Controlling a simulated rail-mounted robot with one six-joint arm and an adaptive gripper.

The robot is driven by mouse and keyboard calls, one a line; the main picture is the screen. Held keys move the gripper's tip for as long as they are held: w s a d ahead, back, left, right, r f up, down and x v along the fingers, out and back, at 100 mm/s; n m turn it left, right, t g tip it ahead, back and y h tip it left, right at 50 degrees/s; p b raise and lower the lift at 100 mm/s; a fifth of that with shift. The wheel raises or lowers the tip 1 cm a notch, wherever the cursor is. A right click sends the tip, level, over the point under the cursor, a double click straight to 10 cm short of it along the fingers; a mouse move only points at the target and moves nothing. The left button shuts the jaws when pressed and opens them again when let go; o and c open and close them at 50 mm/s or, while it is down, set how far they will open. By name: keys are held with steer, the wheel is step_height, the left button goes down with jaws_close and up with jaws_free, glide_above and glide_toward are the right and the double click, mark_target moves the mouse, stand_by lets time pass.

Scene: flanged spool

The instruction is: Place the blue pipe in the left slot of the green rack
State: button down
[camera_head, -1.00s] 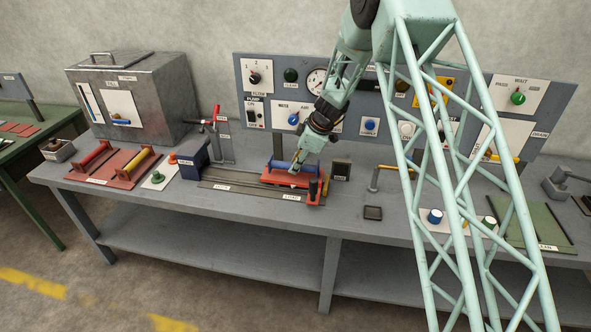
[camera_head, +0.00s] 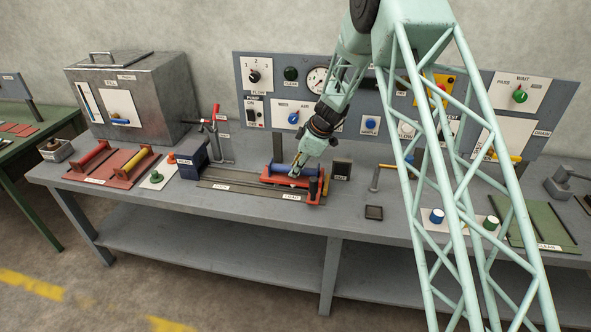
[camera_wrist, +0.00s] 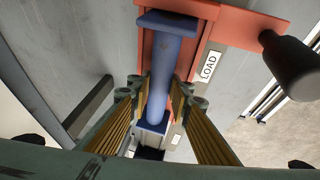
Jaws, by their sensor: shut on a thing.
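The blue pipe (camera_head: 279,167), a spool with square end flanges, is at the red carriage (camera_head: 266,180) by the LOAD label. In the wrist view the pipe (camera_wrist: 166,62) runs between my gripper's fingers (camera_wrist: 160,92), with its far flange over the red carriage (camera_wrist: 205,14). My gripper (camera_head: 295,174) is shut on the pipe's middle. I cannot tell whether the pipe rests on the carriage or is slightly above it. The green rack (camera_head: 535,225) lies at the right of the bench, partly hidden behind my arm's lattice; its left slot is not clear.
A black-topped handle (camera_wrist: 292,68) stands beside the carriage. A dark blue block (camera_head: 193,163) stands left of its rail. A red rack (camera_head: 112,168) holds red and yellow pipes. Blue (camera_head: 437,216) and green (camera_head: 490,223) knobs stand before the green rack. The control panel (camera_head: 240,82) rises behind.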

steer(key=c, duration=2.4)
jaws_free()
steer(key=shift+p, duration=1.1)
steer(key=v, duration=1.3)
steer(key=shift+s+r+b, duration=0.2)
steer(key=shift+r+b, duration=0.05)
steer(key=shift+b, duration=0.05)
steer(key=shift+d, duration=0.1)
